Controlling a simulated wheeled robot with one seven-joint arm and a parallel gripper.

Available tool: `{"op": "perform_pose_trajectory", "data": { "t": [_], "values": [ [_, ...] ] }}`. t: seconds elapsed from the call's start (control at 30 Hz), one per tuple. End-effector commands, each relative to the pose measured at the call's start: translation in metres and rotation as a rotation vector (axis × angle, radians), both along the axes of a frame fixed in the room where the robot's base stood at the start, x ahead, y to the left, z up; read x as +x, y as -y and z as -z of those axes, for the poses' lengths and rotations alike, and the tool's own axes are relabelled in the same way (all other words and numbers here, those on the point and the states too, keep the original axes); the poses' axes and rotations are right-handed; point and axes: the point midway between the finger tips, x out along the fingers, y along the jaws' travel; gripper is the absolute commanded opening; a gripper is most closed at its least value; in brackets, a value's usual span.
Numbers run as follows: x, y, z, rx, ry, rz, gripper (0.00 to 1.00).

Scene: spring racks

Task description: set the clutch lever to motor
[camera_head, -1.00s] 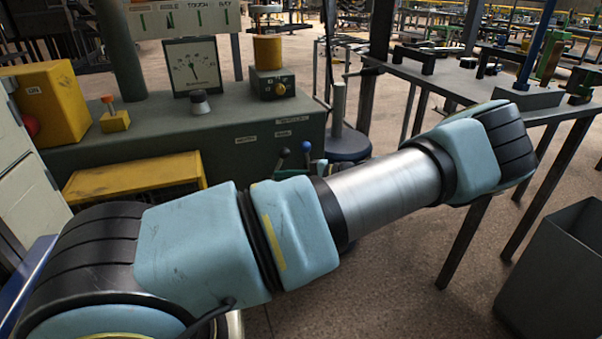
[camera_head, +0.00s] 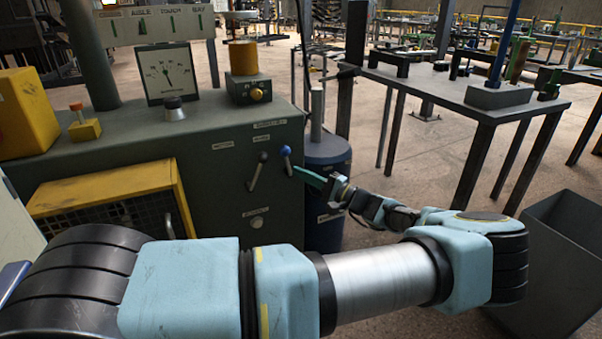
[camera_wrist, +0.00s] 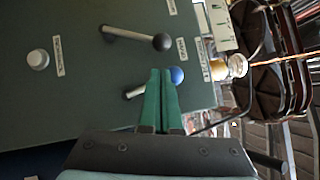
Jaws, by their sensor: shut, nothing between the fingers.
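Two levers stand on the grey-green machine front: one with a black knob (camera_head: 257,170), which also shows in the wrist view (camera_wrist: 137,37), and one with a blue knob (camera_head: 287,160), partly hidden in the wrist view (camera_wrist: 177,75). I cannot read which is the clutch lever. A label that looks like MOTOR (camera_head: 222,145) is left of the black knob. My gripper (camera_head: 299,172) has green fingers, shut and empty, just right of the blue-knobbed lever. In the wrist view the fingertips (camera_wrist: 160,72) overlap that lever; I cannot tell whether they touch it.
A round button (camera_head: 257,222) is below the levers. A yellow guard (camera_head: 105,190) juts out at the left. A dark blue drum (camera_head: 328,160) stands close behind my gripper. A steel table (camera_head: 440,85) and a grey bin (camera_head: 560,240) are at the right.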

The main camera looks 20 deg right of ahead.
Motion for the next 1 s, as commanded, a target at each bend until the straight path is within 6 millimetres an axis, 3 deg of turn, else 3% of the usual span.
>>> {"op": "perform_pose_trajectory", "data": {
  "t": [0.2,0.4,1.0],
  "values": [
    [0.03,-0.028,-0.008,0.0,0.001,-0.005,0.0],
    [0.048,-0.044,-0.011,0.001,0.001,-0.002,0.0],
    [0.054,-0.05,-0.014,-0.011,0.002,-0.002,0.0]
  ]
}}
